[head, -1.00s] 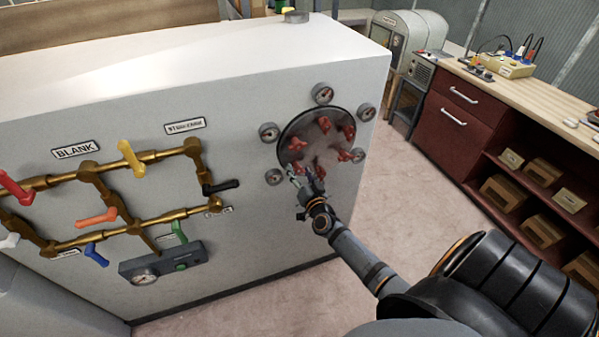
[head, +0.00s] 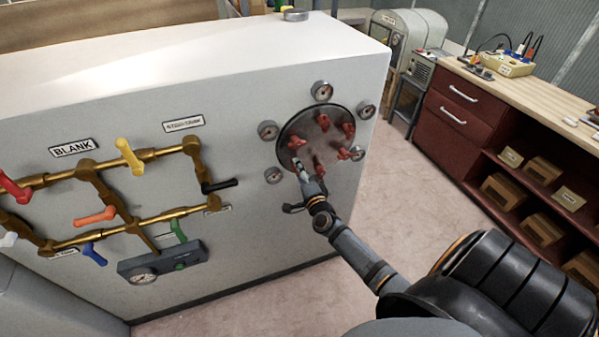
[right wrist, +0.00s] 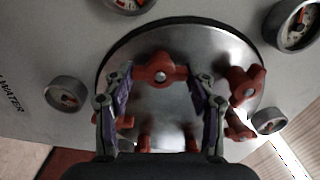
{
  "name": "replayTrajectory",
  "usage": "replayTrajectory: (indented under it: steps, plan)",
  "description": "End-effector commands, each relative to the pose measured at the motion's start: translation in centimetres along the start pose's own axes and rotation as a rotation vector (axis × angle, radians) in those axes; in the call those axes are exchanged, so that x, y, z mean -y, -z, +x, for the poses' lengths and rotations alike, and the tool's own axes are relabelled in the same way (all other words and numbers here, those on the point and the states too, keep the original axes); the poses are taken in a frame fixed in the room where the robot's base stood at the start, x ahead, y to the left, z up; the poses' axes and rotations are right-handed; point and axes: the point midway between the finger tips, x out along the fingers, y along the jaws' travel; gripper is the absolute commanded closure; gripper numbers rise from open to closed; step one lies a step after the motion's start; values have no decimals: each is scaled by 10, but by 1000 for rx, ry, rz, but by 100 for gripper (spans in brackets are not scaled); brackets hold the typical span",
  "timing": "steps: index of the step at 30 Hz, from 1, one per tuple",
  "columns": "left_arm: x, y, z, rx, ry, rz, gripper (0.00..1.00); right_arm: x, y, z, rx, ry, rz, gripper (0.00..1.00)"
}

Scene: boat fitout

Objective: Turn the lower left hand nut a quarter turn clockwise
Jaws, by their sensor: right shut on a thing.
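A round metal plate (head: 312,135) with several red nuts is set in the grey panel. My right gripper (head: 300,165) reaches the plate's lower left edge in the head view and largely hides the nut there. In the right wrist view, the right gripper's fingers (right wrist: 162,80) stand on either side of a red nut (right wrist: 160,68), which I take to be the lower left one. The gripper is shut on it. Another red nut (right wrist: 246,85) lies to its right, apart from the fingers. My left gripper is not in view.
Several small gauges, one of them at the plate's lower left (head: 274,175), ring the plate closely. Brass pipes (head: 150,218) with coloured valve levers run across the panel's left part. A wooden-topped workbench (head: 520,90) stands at the right, with open floor between.

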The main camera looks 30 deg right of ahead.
Motion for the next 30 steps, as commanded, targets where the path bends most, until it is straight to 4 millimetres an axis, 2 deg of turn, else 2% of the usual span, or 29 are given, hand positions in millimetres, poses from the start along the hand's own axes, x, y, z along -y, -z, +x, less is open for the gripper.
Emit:
replayTrajectory:
  steps: [12, 27, 28, 30]
  plan:
    - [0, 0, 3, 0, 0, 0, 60, -2, 0, 0, 0, -2, 156, 75]
    - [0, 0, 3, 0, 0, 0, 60, -2, 0, 0, 0, -2, 171, 75]
    - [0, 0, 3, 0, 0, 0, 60, -2, 0, 0, 0, -2, 171, 41]
    - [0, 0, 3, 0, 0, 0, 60, -2, 0, 0, 0, -2, 171, 32]
